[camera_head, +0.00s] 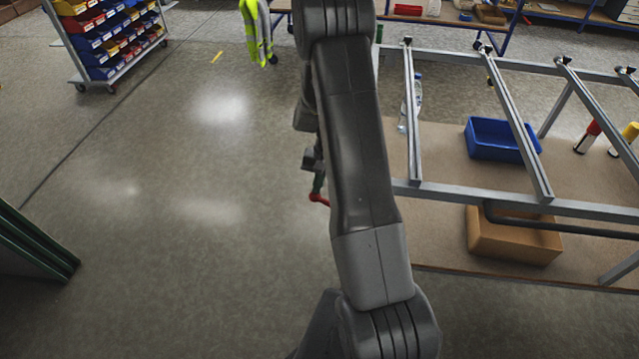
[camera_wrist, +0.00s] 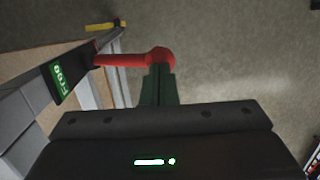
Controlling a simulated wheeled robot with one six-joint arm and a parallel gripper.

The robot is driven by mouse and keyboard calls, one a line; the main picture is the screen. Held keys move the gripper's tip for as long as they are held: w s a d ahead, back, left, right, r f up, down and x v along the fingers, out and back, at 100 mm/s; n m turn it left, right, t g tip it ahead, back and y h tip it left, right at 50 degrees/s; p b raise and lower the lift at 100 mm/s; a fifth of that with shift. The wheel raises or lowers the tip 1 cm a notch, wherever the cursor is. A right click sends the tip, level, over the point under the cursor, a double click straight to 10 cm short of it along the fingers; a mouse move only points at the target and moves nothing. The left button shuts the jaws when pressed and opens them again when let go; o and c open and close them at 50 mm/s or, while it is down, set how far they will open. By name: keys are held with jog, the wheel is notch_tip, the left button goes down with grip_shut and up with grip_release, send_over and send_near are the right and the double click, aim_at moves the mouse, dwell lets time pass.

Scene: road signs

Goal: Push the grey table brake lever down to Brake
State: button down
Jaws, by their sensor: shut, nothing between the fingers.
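The grey table (camera_head: 455,192) is a metal frame with crossbars, at the right of the head view; its edge is at the left of the wrist view (camera_wrist: 20,100). Its brake lever (camera_wrist: 125,60) is a red bar with a round knob, pointing out from the frame. Beside its pivot is a green "Free" label (camera_wrist: 62,76); no Brake label shows. My gripper (camera_wrist: 158,72) is shut and empty, its fingertips right at the knob; I cannot tell whether they touch. In the head view my arm hides most of the gripper, and a red lever end (camera_head: 319,198) shows below it.
A rack of bins (camera_head: 110,35) stands back left.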

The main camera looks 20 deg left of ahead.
jog(key=s+a+f+m+t+h+b, duration=0.1)
jog(key=a+f+h+b, duration=0.3)
jog(key=f+h+b, duration=0.8)
jog(key=shift+a+f+t+b, duration=0.15)
jog(key=shift+f+t+b, duration=0.65)
jog(key=shift+f+b, duration=1.25)
jog(key=shift+s+f, duration=0.1)
jog(key=shift+s, duration=0.05)
